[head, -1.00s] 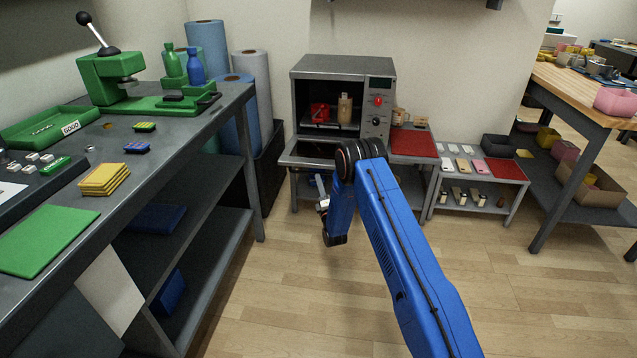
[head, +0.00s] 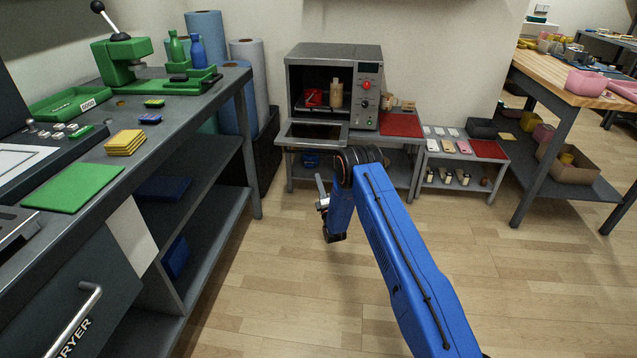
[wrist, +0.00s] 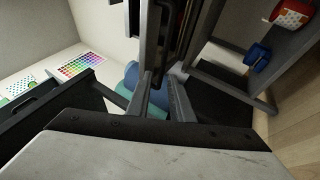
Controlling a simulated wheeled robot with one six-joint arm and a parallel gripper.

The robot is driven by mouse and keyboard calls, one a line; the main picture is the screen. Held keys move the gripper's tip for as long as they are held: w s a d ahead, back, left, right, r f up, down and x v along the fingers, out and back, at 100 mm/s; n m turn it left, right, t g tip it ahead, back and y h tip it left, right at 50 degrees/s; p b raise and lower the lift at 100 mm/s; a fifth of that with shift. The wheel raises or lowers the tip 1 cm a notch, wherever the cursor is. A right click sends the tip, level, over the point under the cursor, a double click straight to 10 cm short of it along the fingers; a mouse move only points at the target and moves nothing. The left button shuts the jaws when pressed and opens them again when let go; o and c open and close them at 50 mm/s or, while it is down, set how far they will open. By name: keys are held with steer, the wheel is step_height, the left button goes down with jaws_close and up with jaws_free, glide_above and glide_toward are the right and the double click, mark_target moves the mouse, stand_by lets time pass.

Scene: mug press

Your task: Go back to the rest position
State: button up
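My gripper (head: 322,192) hangs at the end of my folded blue arm, over the open floor in front of the oven (head: 333,95). In the wrist view its two grey fingers (wrist: 161,88) stand apart with nothing between them, so it is open and empty. The oven's door is down; a red mug (head: 313,97) and a tan bottle (head: 336,93) are inside it.
On the left a grey workbench (head: 185,122) carries a green press (head: 124,60), a green mat (head: 74,188) and yellow pads. A dryer (head: 84,300) with a bar handle is at lower left. A low shelf and a wooden-topped table (head: 560,75) stand right. The wooden floor is clear.

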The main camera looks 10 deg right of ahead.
step_height(320, 180, up, 20)
steer(key=w+d+m+g+h, duration=0.1)
steer(key=w+d+m+g, duration=0.1)
steer(key=m+g, duration=0.25)
steer(key=s+d+r+m+g+h, duration=0.1)
steer(key=s+d+r+m+g, duration=0.15)
steer(key=s+r, duration=0.55)
steer(key=s+d+r+m+g, duration=0.1)
steer(key=s+r+m, duration=0.2)
steer(key=s+r, duration=0.55)
steer(key=s+d+r+m+g+h, duration=0.1)
steer(key=s+r+m+g, duration=0.2)
steer(key=s, duration=1.1)
steer(key=s+d+r+m+g, duration=0.2)
steer(key=s+r+m, duration=0.1)
steer(key=s, duration=1)
steer(key=s+f+m+g, duration=0.2)
steer(key=s+m, duration=0.1)
steer(key=s, duration=1.3)
steer(key=s+d+f+m+g, duration=0.1)
steer(key=s+f+m+g, duration=0.1)
steer(key=s, duration=1.5)
steer(key=shift+f+m+g, duration=0.4)
steer(key=shift+f+g, duration=0.1)
steer(key=shift+f, duration=0.2)
